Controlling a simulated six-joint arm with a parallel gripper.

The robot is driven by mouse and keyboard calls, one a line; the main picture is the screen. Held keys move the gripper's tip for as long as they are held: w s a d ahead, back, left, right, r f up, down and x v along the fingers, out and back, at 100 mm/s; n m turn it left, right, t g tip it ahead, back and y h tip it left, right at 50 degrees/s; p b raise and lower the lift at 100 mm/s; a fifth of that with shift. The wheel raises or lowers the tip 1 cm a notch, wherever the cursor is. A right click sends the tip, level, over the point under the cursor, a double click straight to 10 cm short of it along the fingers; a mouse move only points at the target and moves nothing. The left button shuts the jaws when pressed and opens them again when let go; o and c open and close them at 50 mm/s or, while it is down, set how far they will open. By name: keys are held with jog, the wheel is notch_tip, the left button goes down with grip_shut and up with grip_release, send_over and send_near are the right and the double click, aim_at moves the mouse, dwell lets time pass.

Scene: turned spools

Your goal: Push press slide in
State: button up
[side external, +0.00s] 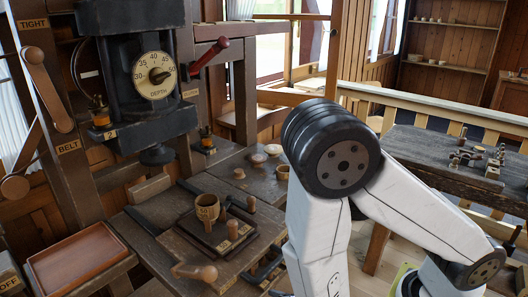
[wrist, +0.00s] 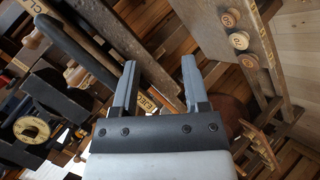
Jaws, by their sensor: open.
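In the side external view, the press slide (side external: 166,243) is a dark wooden board in front of the black press (side external: 150,75). It appears drawn out toward the front, with its turned wooden handle (side external: 195,272) at the near edge. A small wooden cup marked 50 (side external: 207,208) stands on it among short wooden pegs. The press ram (side external: 157,155) hangs above and behind the cup, apart from it. My gripper (wrist: 158,65) shows in the wrist view with its two fingers apart and nothing between them. It is not visible in the side external view, where my arm stands right of the slide.
The press dial (side external: 157,75) and red-handled lever (side external: 210,57) are above the slide. An empty reddish tray (side external: 78,258) lies at lower left. Small turned pieces (side external: 257,160) sit on the bench behind. Numbered knobs (wrist: 238,40) show in the wrist view.

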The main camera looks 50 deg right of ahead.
aim_at(270, 266)
jog(key=shift+s+d+r+n+t+h, duration=0.3)
jog(key=shift+r+n+t+h, duration=0.25)
jog(key=shift+r+n+t, duration=0.25)
jog(key=shift+s+d+r+n+t+h, duration=0.25)
jog(key=shift+d+r+n+t+h, duration=0.2)
jog(key=shift+r+n+t, duration=0.35)
jog(key=shift+s+d+r+n+t+h, duration=0.3)
jog(key=shift+r+n+t+h, duration=0.25)
jog(key=shift+r, duration=0.4)
jog(key=shift+w, duration=0.2)
jog(key=shift+x, duration=3.75)
grip_shut()
